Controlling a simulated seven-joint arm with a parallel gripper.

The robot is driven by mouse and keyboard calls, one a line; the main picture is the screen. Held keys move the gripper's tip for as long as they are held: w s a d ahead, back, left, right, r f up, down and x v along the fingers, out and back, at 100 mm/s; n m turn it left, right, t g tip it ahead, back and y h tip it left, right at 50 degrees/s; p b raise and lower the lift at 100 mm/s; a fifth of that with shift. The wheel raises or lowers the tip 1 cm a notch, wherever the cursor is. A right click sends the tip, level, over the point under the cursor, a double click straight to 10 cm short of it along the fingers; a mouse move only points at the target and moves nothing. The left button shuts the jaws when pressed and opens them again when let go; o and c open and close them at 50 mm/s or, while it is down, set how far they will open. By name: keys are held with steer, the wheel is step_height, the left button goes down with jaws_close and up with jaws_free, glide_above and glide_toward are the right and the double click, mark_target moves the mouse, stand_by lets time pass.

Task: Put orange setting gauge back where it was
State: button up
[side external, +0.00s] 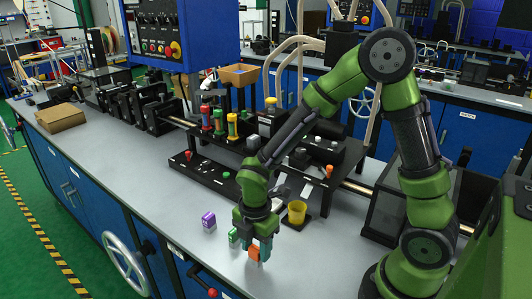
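The orange setting gauge (254,253) is a small orange block at the front of the grey bench top. My gripper (254,243) points down right over it, with its fingers at the gauge and partly hiding it. I cannot tell whether the fingers are closed on the gauge, or whether it touches the bench. A purple block (208,220) stands on the bench to the left. A small green block (234,235) shows close beside my gripper's left side.
Behind are a black fixture plate (205,175) with a red knob and a black stand (325,170). Red, green and yellow cylinders (219,120) stand further back. The bench's left front (120,165) is clear.

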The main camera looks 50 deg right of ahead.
steer(key=shift+o, duration=0.8)
step_height(320, 180, up, 11)
step_height(320, 180, up, 8)
steer(key=f+m+t, duration=0.1)
steer(key=m+t, duration=0.3)
steer(key=m, duration=0.7)
glide_above(256, 247)
steer(key=s+d, duration=0.3)
steer(key=s, duration=0.1)
steer(key=s+d+r+m+t+y, duration=0.2)
steer(key=s+r+m+t, duration=0.1)
steer(key=m, duration=0.8)
steer(key=shift+s+r, duration=0.4)
steer(key=shift+s, duration=0.3)
